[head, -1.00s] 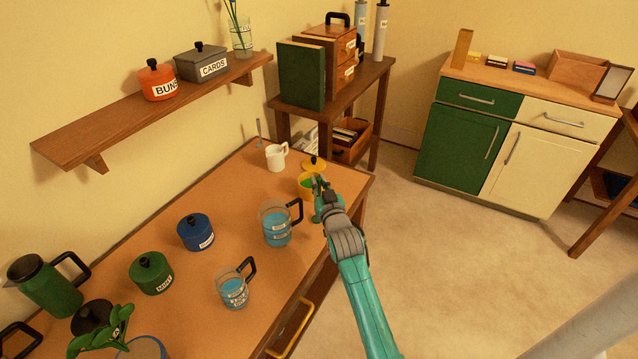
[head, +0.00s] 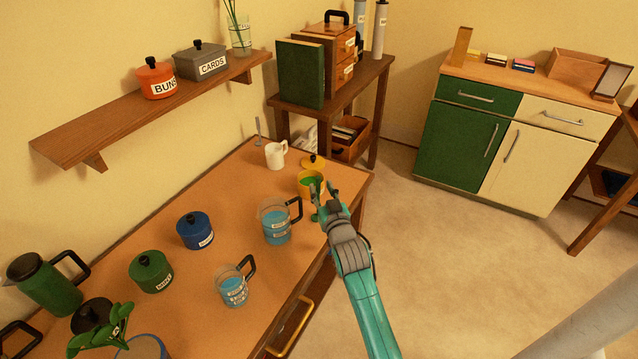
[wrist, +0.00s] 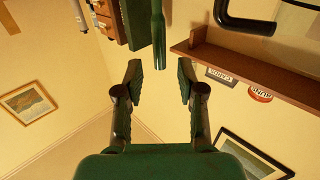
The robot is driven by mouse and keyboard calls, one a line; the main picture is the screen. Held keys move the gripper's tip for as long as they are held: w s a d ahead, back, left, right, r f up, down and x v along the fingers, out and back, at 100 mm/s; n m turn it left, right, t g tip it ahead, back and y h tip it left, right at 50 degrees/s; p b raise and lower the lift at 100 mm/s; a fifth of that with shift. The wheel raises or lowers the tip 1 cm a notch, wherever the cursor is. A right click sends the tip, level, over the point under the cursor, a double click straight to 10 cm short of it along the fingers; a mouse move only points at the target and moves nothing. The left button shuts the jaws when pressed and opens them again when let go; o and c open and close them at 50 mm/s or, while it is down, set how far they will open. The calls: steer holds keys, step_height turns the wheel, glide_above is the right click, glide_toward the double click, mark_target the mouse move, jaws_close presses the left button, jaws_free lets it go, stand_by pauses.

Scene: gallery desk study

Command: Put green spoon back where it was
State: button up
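A yellow pot (head: 311,191) stands near the far right edge of the desk, with green (head: 310,182) visible inside its mouth. In the wrist view, a slim green handle (wrist: 158,30), which looks like the green spoon's, comes in from the top edge. Its end lies ahead of my fingertips, in line with the gap and apart from them. The spoon's bowl is not visible there. My gripper (head: 323,193) is beside the pot, on its near right side. In the wrist view my gripper (wrist: 160,83) has its fingers spread with nothing between them.
A yellow lid (head: 314,162) lies behind the pot. A white mug (head: 275,156) stands behind to the left, and a blue-filled jug (head: 275,228) in front to the left. The side table (head: 345,85) stands beyond the desk. Open floor lies to the right.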

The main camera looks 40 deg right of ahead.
steer(key=s+a+f+n+y, duration=0.15)
steer(key=s+a+f, duration=0.25)
steer(key=s+a, duration=0.7)
steer(key=s+a+f+n+y, duration=0.1)
steer(key=s+a+f+y, duration=0.25)
steer(key=s+a, duration=0.8)
steer(key=s+a+r+n+y, duration=0.1)
steer(key=s+r, duration=0.1)
steer(key=s, duration=0.9)
steer(key=s+a+r+n+g+y, duration=0.1)
steer(key=s+a+r, duration=0.1)
steer(key=s, duration=1)
steer(key=shift+s+r+g+y, duration=0.2)
steer(key=shift+s+g+y, duration=0.05)
steer(key=shift+g+y, duration=0.05)
